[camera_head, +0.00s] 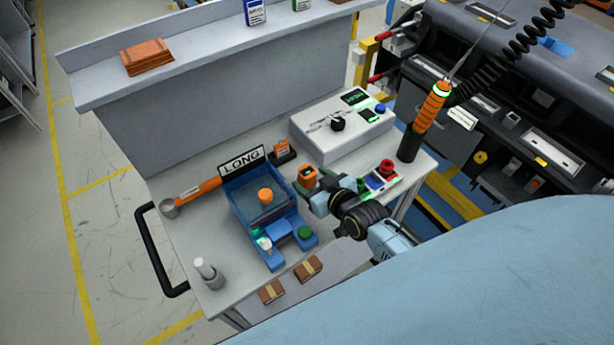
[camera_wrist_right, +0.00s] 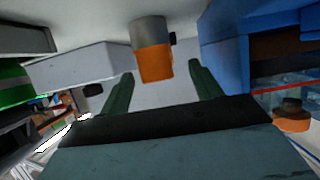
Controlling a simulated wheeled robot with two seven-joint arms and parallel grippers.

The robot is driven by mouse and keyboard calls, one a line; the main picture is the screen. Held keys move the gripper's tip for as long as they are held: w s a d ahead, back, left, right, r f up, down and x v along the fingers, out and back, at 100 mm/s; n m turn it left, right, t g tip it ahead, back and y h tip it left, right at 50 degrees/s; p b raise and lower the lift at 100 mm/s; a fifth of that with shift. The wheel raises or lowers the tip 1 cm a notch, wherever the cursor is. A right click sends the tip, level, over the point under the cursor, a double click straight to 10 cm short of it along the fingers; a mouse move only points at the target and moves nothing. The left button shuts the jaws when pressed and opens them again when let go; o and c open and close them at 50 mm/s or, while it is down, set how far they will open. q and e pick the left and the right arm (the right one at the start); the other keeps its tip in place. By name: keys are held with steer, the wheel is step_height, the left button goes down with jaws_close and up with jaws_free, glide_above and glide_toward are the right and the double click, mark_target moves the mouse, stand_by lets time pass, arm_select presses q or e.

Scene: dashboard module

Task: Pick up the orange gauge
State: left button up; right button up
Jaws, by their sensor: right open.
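The orange gauge (camera_head: 307,178) stands on the grey worktable (camera_head: 185,230), between the blue fixture and the white control box. In the right wrist view the gauge (camera_wrist_right: 154,64) is an orange body with a grey part, ahead of the fingertips. My right gripper (camera_wrist_right: 161,80) is open, its two dark green fingers to either side of the gauge in that view. I see no contact between the fingers and the gauge. In the head view my right wrist and arm come in from the lower right and end close beside the gauge. My left gripper is not in view.
The blue fixture (camera_head: 247,208) with an orange knob (camera_head: 265,195) stands left of the gauge. The white control box (camera_head: 316,144) is behind it. A small orange piece on a black stand (camera_head: 282,148), red and blue buttons (camera_head: 380,178) and an orange-handled tool (camera_head: 200,189) are nearby.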

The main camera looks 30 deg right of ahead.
mark_target(303, 170)
steer(key=shift+d+r+x, duration=0.1)
steer(key=shift+x, duration=1.25)
steer(key=shift+d+r+x, duration=0.1)
steer(key=shift+d+x, duration=0.05)
steer(key=shift+x, duration=1.15)
steer(key=shift+w, duration=0.1)
steer(key=shift+c, duration=0.3)
steer(key=c, duration=1.1)
steer(key=shift+o, duration=0.2)
steer(key=shift+r, duration=0.1)
